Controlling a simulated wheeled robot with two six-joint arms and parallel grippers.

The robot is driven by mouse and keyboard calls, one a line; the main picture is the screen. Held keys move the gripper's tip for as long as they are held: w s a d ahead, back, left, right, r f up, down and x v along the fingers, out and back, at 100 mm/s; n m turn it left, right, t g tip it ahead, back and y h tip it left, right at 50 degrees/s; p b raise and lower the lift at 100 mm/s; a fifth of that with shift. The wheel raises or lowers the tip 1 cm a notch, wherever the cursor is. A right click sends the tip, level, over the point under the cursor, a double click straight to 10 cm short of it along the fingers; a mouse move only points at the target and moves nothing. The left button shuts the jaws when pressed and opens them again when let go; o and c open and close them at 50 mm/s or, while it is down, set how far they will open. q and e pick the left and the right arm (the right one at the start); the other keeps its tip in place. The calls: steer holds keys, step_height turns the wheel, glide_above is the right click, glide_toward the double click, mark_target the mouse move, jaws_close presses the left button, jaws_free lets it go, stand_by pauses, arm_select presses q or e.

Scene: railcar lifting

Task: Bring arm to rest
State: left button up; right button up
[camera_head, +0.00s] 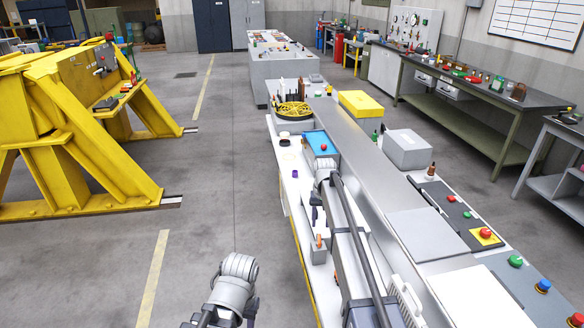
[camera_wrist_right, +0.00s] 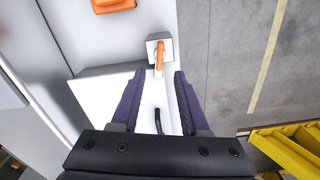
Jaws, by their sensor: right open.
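My right gripper (camera_head: 315,213) is over the long white bench, largely covered by its own arm in the head view. In the right wrist view its two purple fingers (camera_wrist_right: 158,88) are spread apart with nothing held between them. A small orange lever (camera_wrist_right: 160,54) on a grey block lies just beyond the fingertips, apart from them. A grey link of my left arm (camera_head: 236,277) shows at the bottom of the head view; its gripper does not show.
The bench (camera_head: 286,190) carries a blue tray (camera_head: 320,144), a yellow reel (camera_head: 292,111), a yellow box (camera_head: 361,103) and a grey box (camera_head: 406,149). A yellow lifting frame (camera_head: 62,130) stands left. The floor (camera_head: 215,170) between is clear.

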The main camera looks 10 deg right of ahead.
steer(key=s+a+n, duration=0.2)
steer(key=s+a, duration=0.3)
steer(key=s, duration=0.7)
steer(key=s+a+f+n+b, duration=0.1)
steer(key=s+a+n, duration=0.1)
steer(key=s+a, duration=0.4)
steer(key=s+a+n+h, duration=0.1)
steer(key=s+a, duration=0.4)
steer(key=s, duration=1.2)
steer(key=shift+s+a+f+n, duration=0.15)
steer(key=shift+s+a+n, duration=0.15)
steer(key=shift+n, duration=0.2)
